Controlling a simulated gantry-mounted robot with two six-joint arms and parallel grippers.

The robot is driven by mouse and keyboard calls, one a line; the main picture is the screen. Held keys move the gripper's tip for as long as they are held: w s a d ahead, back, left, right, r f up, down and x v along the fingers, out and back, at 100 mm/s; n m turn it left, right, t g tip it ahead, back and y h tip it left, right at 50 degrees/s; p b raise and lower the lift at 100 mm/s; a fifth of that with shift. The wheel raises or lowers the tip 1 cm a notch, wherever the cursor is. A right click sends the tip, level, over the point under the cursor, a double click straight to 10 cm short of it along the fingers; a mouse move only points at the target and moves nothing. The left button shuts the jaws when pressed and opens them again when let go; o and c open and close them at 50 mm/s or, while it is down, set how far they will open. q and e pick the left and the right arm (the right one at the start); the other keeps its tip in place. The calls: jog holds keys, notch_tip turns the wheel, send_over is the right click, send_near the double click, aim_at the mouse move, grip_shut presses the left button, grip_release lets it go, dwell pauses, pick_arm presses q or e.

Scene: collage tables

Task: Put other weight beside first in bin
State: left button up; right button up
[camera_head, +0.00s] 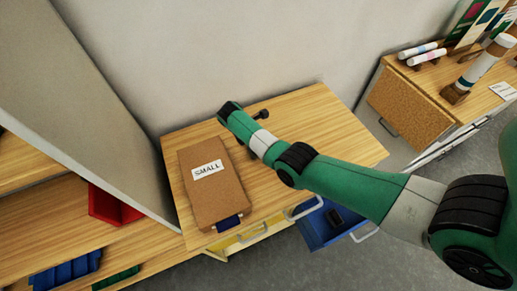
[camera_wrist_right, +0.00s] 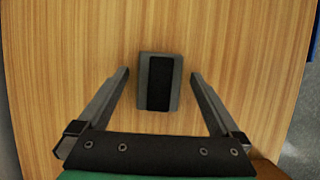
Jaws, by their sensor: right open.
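In the right wrist view, a grey block with a black strip, the weight (camera_wrist_right: 172,95), lies on the wooden tabletop. My right gripper (camera_wrist_right: 159,73) is open, with one finger on either side of the weight and gaps on both sides. In the head view my right arm reaches over the table, and its wrist hides most of the gripper and the weight. The blue bin (camera_head: 312,236) is pulled out at the table's front edge. A small dark object (camera_head: 335,217), probably the first weight, lies in it. My left gripper is not in view.
A brown board labelled SMALL (camera_head: 208,190) lies on the table's left side. A yellow drawer front (camera_head: 248,241) is beside the blue bin. A wall stands behind the table. A shelf with a red bin (camera_head: 108,207) is at left, and another cabinet (camera_head: 405,108) is at right.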

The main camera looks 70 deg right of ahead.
grip_shut()
dwell(0.3)
jog(key=shift+r, duration=0.1)
jog(key=shift+r+p, duration=0.3)
jog(key=shift+r, duration=0.15)
notch_tip(320, 180, up, 3)
jog(key=shift+f+p, duration=0.1)
jog(key=shift+p, duration=0.65)
jog(key=s+a+r+p, duration=0.9)
jog(key=s+p, duration=0.1)
jog(key=p, duration=0.5)
jog(key=shift+s+a+p, duration=0.2)
jog(key=shift+a+p, duration=0.1)
jog(key=shift+p, duration=0.05)
